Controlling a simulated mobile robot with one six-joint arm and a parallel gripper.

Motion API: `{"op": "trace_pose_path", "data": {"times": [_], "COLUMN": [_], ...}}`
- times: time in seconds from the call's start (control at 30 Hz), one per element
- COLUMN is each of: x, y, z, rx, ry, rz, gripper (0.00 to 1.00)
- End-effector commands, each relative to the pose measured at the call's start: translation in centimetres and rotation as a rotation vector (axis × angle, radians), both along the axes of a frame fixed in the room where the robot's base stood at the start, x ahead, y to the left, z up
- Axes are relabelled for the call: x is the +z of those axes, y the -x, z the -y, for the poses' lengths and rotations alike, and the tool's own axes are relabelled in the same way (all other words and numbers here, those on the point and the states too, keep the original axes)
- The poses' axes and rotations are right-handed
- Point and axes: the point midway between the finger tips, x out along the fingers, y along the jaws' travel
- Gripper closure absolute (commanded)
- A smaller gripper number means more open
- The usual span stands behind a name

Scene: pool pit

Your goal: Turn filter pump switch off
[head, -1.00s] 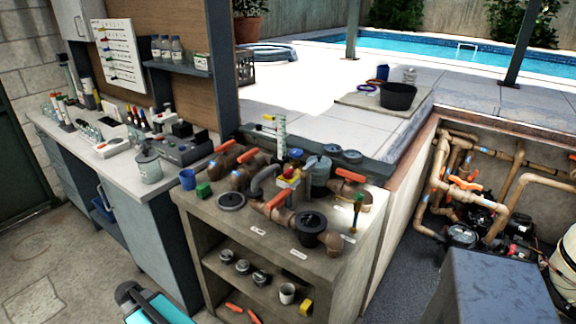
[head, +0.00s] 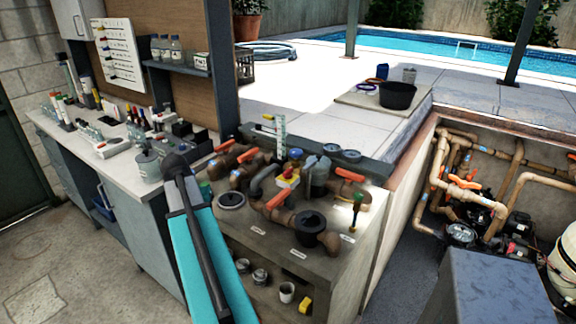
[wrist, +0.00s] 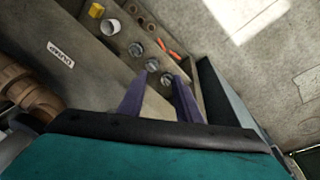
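The switch is not visible in the wrist view, and I cannot make out the gripper in the head view.
Pipes with orange valve handles (head: 279,200) surround the switch. A black cup-shaped part (head: 309,229) stands near the bench's front. A white mug (wrist: 111,27) and a yellow block (wrist: 96,10) are on the lower shelf. A grey counter (head: 108,133) stands left.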

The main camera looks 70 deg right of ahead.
Motion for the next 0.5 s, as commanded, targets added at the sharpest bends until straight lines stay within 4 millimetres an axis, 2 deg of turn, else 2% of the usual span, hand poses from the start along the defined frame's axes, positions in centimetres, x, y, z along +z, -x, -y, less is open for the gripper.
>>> {"op": "trace_pose_path", "data": {"times": [0.03,0.2,0.37,0.5], "x": [1.9,7.5,12.9,17.6], "y": [0.7,3.6,7.0,10.6], "z": [1.5,5.4,8.6,11.1], "rx": [-0.036,-0.152,-0.262,-0.363], "ry": [0.017,0.066,0.116,0.16], "rz": [0.012,0.045,0.074,0.101], "gripper": [0.69,0.69,0.69,0.69]}}
